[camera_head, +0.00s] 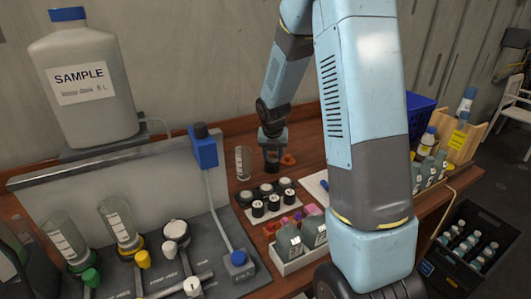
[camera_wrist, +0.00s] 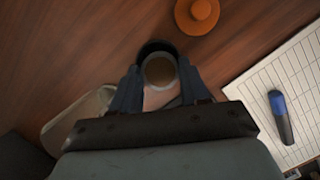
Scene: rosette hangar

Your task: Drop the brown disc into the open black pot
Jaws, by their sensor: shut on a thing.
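My gripper (camera_wrist: 158,88) is shut on a small round thing with a brown face and a pale grey rim, which I take for the brown disc (camera_wrist: 160,70). In the wrist view the disc overlaps the near part of the black pot (camera_wrist: 155,46), whose dark far rim shows beyond it. I cannot tell whether the disc is above the pot's mouth or inside it. In the head view my gripper (camera_head: 272,140) points down over the dark pot (camera_head: 271,161) on the wooden bench. The disc is hidden there.
An orange knobbed piece (camera_wrist: 197,14) lies just beyond the pot. A clear glass cylinder (camera_head: 243,163) stands left of it. A tray of black-and-white jars (camera_head: 265,198) is in front. A lined sheet (camera_wrist: 285,95) with a marker (camera_wrist: 280,117) lies to the right.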

